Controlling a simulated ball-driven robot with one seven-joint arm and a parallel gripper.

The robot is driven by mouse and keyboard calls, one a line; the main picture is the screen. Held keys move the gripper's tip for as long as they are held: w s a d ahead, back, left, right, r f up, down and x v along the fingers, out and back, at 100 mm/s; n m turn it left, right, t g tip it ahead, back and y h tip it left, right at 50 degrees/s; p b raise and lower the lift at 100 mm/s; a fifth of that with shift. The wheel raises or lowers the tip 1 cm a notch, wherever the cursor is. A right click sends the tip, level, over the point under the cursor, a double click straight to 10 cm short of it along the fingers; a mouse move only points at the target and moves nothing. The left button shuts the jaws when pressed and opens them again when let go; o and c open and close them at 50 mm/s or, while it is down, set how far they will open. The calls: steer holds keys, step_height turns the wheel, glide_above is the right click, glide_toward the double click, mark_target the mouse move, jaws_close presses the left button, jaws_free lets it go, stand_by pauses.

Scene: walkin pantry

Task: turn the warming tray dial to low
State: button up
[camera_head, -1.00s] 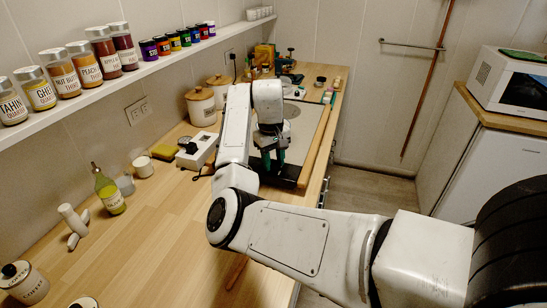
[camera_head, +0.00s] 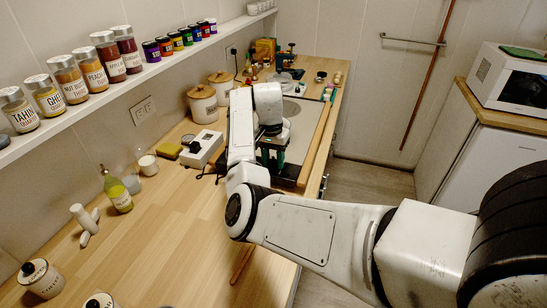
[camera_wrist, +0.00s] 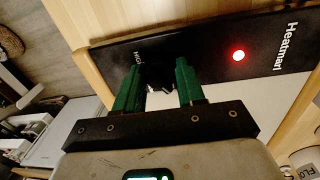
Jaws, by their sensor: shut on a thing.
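The warming tray (camera_head: 304,112) lies on the wooden counter, with a pale top plate and a black front panel. In the wrist view its black panel (camera_wrist: 210,54) carries a lit red lamp, "Heatman" lettering and a partly covered mark near the dial. The black dial (camera_wrist: 158,77) sits between my gripper's green fingers. My gripper (camera_wrist: 158,68) is shut on the dial, one finger on each side. The dial's pointer and the low mark cannot be made out. In the head view my gripper (camera_head: 272,156) is at the tray's near edge, and my arm hides the dial.
A white switch box (camera_head: 202,149) with a dark cable and a yellow sponge (camera_head: 168,151) lie left of the tray. Lidded canisters (camera_head: 203,104) stand behind them. The middle counter is mostly clear.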

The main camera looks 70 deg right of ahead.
mark_target(271, 161)
steer(key=shift+m, duration=1)
steer(key=o, duration=1)
steer(key=shift+o, duration=0.2)
steer(key=shift+r, duration=0.15)
step_height(271, 161, up, 10)
steer(key=shift+w+r, duration=0.25)
steer(key=shift+w, duration=0.15)
steer(key=shift+d, duration=0.1)
